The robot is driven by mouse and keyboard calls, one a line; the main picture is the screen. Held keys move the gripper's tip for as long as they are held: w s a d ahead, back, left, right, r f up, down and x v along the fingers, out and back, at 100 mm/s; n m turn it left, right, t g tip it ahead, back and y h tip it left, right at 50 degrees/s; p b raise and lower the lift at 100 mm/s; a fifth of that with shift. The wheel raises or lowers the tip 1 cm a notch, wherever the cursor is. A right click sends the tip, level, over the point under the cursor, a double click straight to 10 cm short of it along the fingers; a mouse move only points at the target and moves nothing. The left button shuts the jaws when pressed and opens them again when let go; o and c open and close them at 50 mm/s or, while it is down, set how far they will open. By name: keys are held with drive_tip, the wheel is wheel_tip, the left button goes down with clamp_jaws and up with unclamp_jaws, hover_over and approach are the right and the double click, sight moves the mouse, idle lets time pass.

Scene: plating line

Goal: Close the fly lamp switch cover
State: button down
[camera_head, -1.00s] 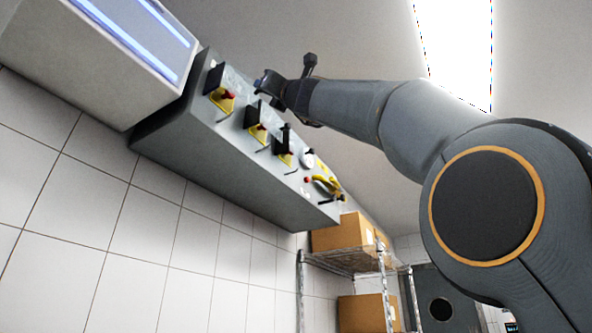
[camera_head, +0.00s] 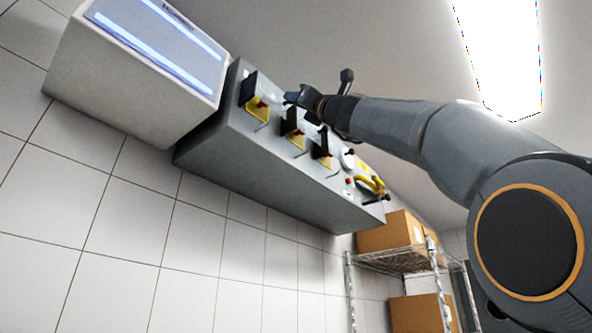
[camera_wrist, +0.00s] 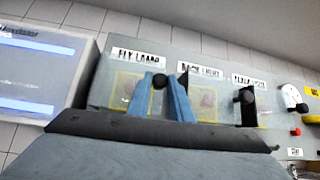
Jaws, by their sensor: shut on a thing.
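The fly lamp switch (camera_wrist: 125,88) is a pale yellow plate under a "FLY LAMP" label in the wrist view. In the head view it is the leftmost yellow plate (camera_head: 257,108) with a red switch. Its cover (camera_head: 248,88) is a dark flap that stands out from the panel, open. My gripper (camera_wrist: 163,82) has two blue fingers at the right of the fly lamp plate, with a dark round knob between them. It is shut on this knob, which looks like the cover's. The fingers hide most of the cover's edge in the wrist view. In the head view my gripper (camera_head: 298,96) is beside the cover.
Two similar switches with dark flaps stand out further right, one at the back light (camera_head: 292,120) and one beyond (camera_head: 320,146). A yellow handle (camera_head: 370,183) is near the panel's far end. A lit box (camera_head: 140,70) adjoins the panel's left end. Shelving with boxes (camera_head: 390,232) stands beyond.

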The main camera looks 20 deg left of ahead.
drive_tip(key=shift+w, duration=0.1)
drive_tip(key=c, duration=1.6)
unclamp_jaws()
drive_tip(key=shift+w+d, duration=0.1)
drive_tip(key=shift+w, duration=0.1)
drive_tip(key=shift+s, duration=0.1)
drive_tip(key=shift+f, duration=0.1)
drive_tip(key=shift+b+v, duration=3.75)
drive_tip(key=shift+v, duration=0.1)
